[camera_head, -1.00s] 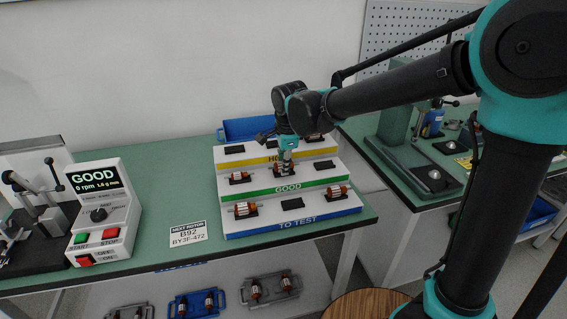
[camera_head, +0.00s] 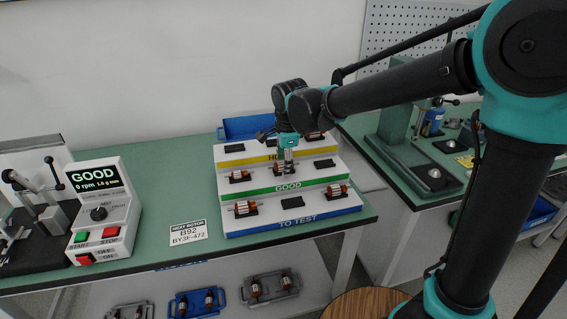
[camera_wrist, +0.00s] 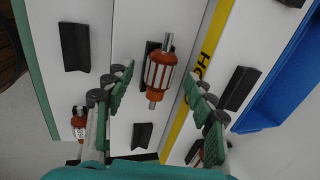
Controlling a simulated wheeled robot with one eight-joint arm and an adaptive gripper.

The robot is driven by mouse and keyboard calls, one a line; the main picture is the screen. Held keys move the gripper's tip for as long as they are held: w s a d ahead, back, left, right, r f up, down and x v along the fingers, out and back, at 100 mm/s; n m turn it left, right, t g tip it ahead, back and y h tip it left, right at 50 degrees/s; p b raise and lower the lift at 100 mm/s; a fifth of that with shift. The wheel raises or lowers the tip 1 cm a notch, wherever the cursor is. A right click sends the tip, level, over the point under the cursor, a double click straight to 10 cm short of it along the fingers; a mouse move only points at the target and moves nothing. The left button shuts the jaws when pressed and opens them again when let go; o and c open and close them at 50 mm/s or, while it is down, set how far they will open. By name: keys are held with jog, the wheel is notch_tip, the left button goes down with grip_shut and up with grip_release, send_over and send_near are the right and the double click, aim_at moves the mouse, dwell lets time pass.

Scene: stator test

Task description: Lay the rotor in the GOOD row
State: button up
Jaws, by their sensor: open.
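An orange-and-white rotor (camera_wrist: 158,72) with a steel shaft lies along the middle seat of the GOOD row, the middle white step (camera_head: 307,180) with the green front. In the head view the same rotor (camera_head: 278,173) is partly hidden by my gripper. My gripper (camera_wrist: 159,80) is open, one finger on each side of the rotor with gaps between. In the head view my gripper (camera_head: 288,163) points down just over it. Another rotor (camera_head: 240,176) lies left in this row. The right black seat (camera_head: 325,163) is empty.
The TO TEST step holds a left rotor (camera_head: 245,209) and a right rotor (camera_head: 337,191), with an empty seat (camera_head: 292,203) between. The HOLD step behind has a rotor (camera_head: 315,137) at right. A blue bin (camera_head: 245,128) stands behind. The tester (camera_head: 104,210) reads GOOD.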

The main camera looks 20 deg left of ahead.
jog(key=v, duration=1.1)
jog(key=shift+r, duration=0.25)
jog(key=d+f+n, duration=0.2)
jog(key=d+f, duration=0.2)
jog(key=d, duration=0.4)
jog(key=w+d+f+n, duration=0.1)
jog(key=d+f+n, duration=0.1)
jog(key=d+f, duration=0.2)
jog(key=d+f+n, duration=0.1)
jog(key=d+f, duration=0.3)
jog(key=d, duration=0.7)
jog(key=shift+w+d+n+t+h, duration=0.25)
jog(key=shift+d+n+t+h, duration=0.05)
jog(key=shift+d+n+t, duration=0.1)
jog(key=s+d+f+n, duration=0.3)
jog(key=s+d+f, duration=0.2)
jog(key=d, duration=0.2)
jog(key=s+d+f+n+h, duration=0.1)
jog(key=s+d+f+n, duration=0.1)
jog(key=s+d+f, duration=0.3)
jog(key=d, duration=0.3)
jog(key=shift+s+f+n+t, duration=0.2)
jog(key=shift+f+n+t, duration=0.05)
jog(key=shift+n+t, duration=0.15)
